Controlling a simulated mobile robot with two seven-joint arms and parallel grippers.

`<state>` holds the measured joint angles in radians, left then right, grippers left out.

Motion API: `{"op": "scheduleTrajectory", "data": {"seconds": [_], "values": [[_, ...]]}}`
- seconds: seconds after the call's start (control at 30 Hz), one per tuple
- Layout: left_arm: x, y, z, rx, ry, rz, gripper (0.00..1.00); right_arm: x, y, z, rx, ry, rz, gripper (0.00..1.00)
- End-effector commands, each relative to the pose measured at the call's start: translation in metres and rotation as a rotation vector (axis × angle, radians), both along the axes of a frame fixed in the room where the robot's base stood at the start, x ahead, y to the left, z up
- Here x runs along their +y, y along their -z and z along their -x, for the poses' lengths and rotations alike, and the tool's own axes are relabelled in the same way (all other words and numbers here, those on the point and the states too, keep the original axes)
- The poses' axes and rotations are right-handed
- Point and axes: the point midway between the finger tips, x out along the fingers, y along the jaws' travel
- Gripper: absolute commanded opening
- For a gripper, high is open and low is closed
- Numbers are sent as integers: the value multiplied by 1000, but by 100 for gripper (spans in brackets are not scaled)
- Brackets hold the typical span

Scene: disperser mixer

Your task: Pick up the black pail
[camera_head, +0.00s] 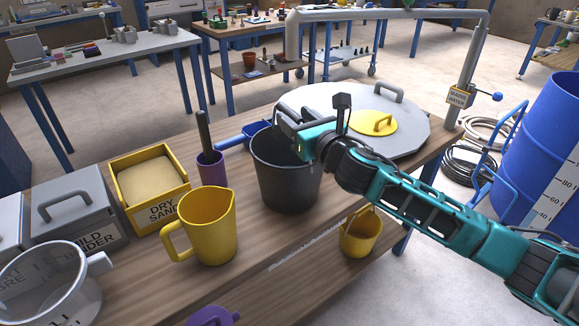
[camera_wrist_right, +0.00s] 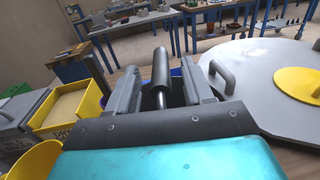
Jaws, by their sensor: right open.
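The black pail (camera_head: 285,178) stands upright on the wooden table in the head view. My right gripper (camera_head: 287,122) is over its rim, reaching in from the right and hiding part of the opening. In the wrist view the two jaws of my right gripper (camera_wrist_right: 163,92) are apart. A dark cylindrical grip (camera_wrist_right: 160,65) on a metal rod shows between them; I cannot tell whether it is the pail's handle or whether the jaws touch it. My left gripper is not in view.
Close left of the pail are a purple cup (camera_head: 212,170) with a dark-handled tool, a yellow jug (camera_head: 208,235) and a yellow dry-sand bin (camera_head: 121,161). A blue scoop (camera_head: 232,142) lies behind. A large grey lid (camera_head: 415,125) is at right; a yellow bucket (camera_head: 361,236) sits lower.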

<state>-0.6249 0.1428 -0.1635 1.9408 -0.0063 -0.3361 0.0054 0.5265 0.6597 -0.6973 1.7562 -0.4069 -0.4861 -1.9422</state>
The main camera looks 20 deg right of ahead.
Motion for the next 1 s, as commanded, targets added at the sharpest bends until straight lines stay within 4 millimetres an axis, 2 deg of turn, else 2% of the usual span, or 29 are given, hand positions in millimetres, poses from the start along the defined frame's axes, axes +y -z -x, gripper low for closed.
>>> {"op": "scheduleTrajectory", "data": {"seconds": [0.1, 0.37, 0.87, 1.0], "values": [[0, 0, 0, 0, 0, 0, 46, 2, 0, -9, 1, 0, 0, 51], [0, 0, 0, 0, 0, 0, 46, 2, 0, -10, 1, -1, 0, 50], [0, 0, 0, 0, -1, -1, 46, 2, 0, -10, 1, 0, 0, 2], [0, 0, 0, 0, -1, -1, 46, 2, 0, -10, 1, 0, 0, 0]]}}
